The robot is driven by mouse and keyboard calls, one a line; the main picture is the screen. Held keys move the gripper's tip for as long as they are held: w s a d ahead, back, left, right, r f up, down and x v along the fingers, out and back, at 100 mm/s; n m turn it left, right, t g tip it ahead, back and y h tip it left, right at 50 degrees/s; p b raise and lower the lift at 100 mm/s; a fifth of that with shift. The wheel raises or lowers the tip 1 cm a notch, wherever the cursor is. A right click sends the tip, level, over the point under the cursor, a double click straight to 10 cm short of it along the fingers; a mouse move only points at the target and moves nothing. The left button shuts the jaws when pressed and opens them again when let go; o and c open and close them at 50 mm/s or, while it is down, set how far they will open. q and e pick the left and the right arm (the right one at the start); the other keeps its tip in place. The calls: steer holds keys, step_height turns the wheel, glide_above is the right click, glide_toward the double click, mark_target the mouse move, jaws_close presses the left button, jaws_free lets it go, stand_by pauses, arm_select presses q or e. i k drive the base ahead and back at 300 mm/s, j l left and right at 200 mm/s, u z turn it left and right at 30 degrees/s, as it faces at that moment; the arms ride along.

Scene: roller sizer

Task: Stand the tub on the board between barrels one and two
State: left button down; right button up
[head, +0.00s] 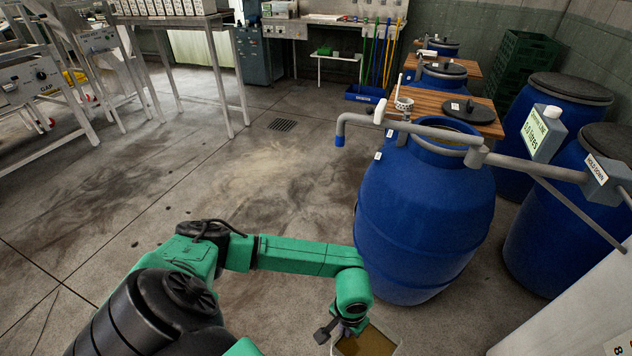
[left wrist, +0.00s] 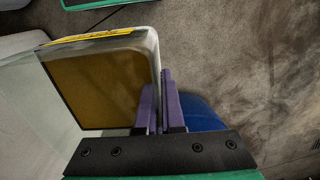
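The tub (head: 390,347) is a pale, open container with brown liquid inside, low at the bottom edge of the head view. In the left wrist view the tub (left wrist: 152,45) has a yellow label on its far rim. My left gripper (left wrist: 159,100) has its purple fingers on either side of the tub's wall, closed on it. In the head view the left gripper (head: 347,328) is at the tub's left rim. The wooden board (head: 485,92) lies between the near open blue barrel (head: 420,220) and the blue barrel behind it (head: 443,78). My right gripper is out of view.
A dark lid (head: 467,111) and a white cup-like object (head: 403,104) are on or near the board's front. More blue barrels stand right.

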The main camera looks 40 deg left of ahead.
mark_target(409, 93)
steer(key=i+j+u, duration=0.1)
steer(key=j+u, duration=0.2)
steer(key=u, duration=0.15)
steer(key=i+j+u, duration=0.1)
steer(key=j+u, duration=0.2)
steer(key=u, duration=0.2)
steer(key=i+j+u, duration=0.15)
steer(key=u, duration=0.3)
steer(key=i+j+u, duration=0.2)
steer(key=u, duration=0.25)
steer(key=i+j+u, duration=0.1)
steer(key=u, duration=0.4)
steer(key=i+l+z, duration=0.3)
steer(key=i, duration=0.25)
steer(key=i+z, duration=0.3)
steer(key=i, duration=0.3)
steer(key=i+z, duration=0.3)
steer(key=i, duration=0.3)
steer(key=i+j+z, duration=0.25)
steer(key=i, duration=0.3)
steer(key=i+j+z, duration=0.3)
steer(key=i, duration=0.3)
steer(key=i+z, duration=0.3)
steer(key=i, duration=0.25)
steer(key=i+j+z, duration=0.3)
steer(key=i, duration=0.25)
steer(key=i+j+z, duration=0.3)
steer(key=i, duration=0.25)
steer(key=i+j+z, duration=0.3)
steer(key=i, duration=0.2)
